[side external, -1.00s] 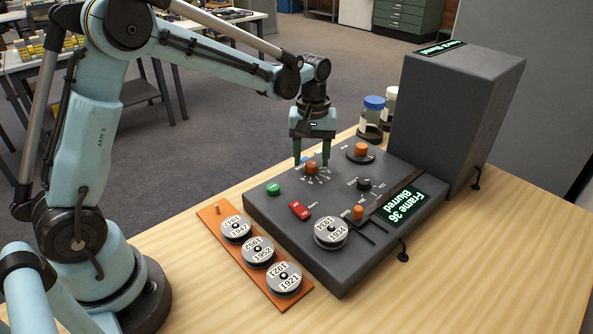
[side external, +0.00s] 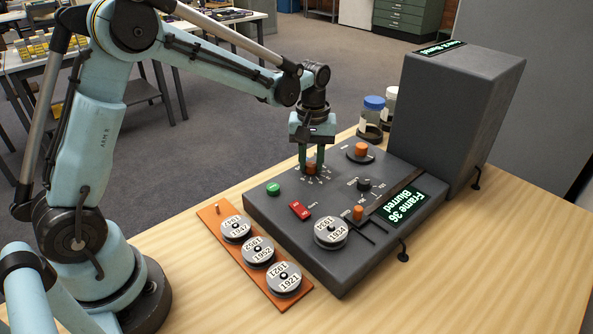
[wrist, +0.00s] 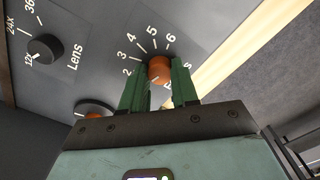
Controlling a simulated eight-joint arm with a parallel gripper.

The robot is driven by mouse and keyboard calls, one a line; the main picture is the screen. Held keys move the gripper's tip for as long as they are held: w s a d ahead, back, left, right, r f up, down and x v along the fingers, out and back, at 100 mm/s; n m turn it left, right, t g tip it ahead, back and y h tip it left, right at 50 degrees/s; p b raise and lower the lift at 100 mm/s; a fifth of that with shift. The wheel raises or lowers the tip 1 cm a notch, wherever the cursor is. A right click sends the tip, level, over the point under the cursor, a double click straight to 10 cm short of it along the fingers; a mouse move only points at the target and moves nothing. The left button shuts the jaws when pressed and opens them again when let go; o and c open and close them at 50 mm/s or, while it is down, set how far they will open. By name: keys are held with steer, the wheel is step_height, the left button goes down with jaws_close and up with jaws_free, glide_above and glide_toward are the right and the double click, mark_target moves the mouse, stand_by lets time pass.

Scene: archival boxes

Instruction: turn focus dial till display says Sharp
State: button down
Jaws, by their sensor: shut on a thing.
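My gripper (side external: 311,165) is shut on an orange knob (side external: 311,169) at the far left part of the dark grey machine (side external: 285,232). In the wrist view the green fingers (wrist: 160,88) stand on either side of this orange knob (wrist: 159,68), with a number scale showing 2 to 6 around it. The lettering below the knob is mostly hidden by the fingers. The display (side external: 397,207) on the machine reads "Frame 36" and "Blurred", upside down in the side view.
Another orange knob (side external: 361,149) and a black lens knob (side external: 364,184) are nearby; the lens knob also shows in the wrist view (wrist: 44,48). A green button (side external: 273,189), red switch (side external: 300,210) and reel (side external: 331,233) sit on the panel. An orange rack (side external: 210,214) holds several reels. Jars (side external: 373,112) stand behind.

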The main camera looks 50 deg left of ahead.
mark_target(311, 164)
steer(key=shift+m, duration=2.8)
steer(key=c, duration=0.8)
jaws_free()
steer(key=shift+c, duration=0.2)
step_height(311, 164, up, 12)
steer(key=shift+r, duration=0.1)
